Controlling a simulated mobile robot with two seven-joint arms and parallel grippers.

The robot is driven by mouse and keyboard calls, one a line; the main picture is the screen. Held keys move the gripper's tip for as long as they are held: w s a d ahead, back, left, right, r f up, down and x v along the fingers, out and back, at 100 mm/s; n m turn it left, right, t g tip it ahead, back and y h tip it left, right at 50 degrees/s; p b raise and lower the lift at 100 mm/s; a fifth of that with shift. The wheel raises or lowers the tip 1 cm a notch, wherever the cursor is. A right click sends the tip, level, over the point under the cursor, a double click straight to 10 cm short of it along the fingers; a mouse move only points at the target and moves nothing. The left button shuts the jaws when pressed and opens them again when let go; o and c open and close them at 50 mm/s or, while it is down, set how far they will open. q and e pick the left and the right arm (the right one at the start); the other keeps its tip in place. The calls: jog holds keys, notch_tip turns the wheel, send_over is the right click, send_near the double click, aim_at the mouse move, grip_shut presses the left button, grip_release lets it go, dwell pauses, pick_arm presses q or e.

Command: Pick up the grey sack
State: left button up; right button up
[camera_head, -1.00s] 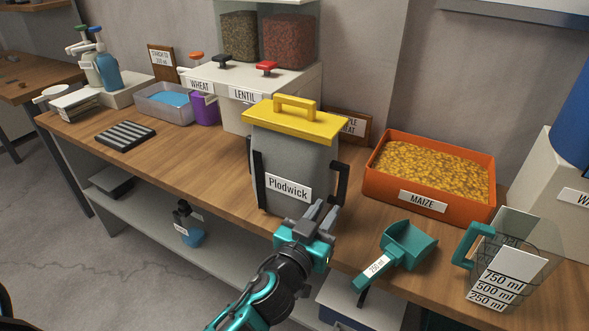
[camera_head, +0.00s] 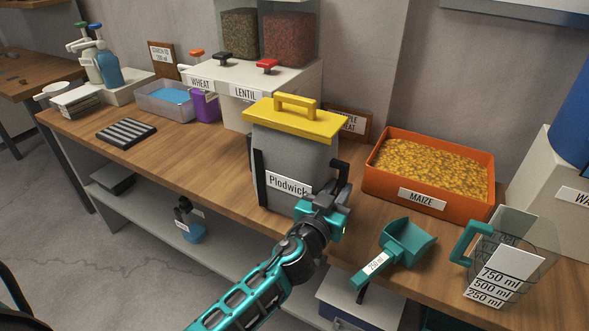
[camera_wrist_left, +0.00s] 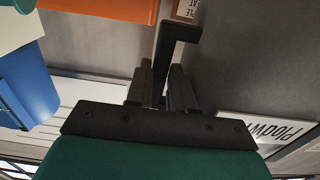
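I see no grey sack. A grey lidded bin (camera_head: 300,160) labelled "Plodwick" stands upright at the workbench's front edge. It has a yellow lid (camera_head: 292,120) with a top handle and black side handles. Its grey wall (camera_wrist_left: 265,65) fills the right of the left wrist view. My left gripper (camera_head: 338,190) is at the bin's right side handle. In the left wrist view the black handle (camera_wrist_left: 178,35) runs between the two fingers (camera_wrist_left: 160,88). I cannot tell whether they press on it. My right gripper is not in view.
The workbench (camera_head: 205,155) holds an orange maize tray (camera_head: 380,186) right of the bin, a teal scoop (camera_head: 405,243) and a clear measuring jug (camera_head: 510,260) in front. The wheat and lentil dispenser (camera_head: 240,112) stands close behind. Bare wood lies to the left.

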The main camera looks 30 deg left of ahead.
pick_arm(q)
grip_shut()
jog(key=shift+r, duration=0.2)
dwell(0.3)
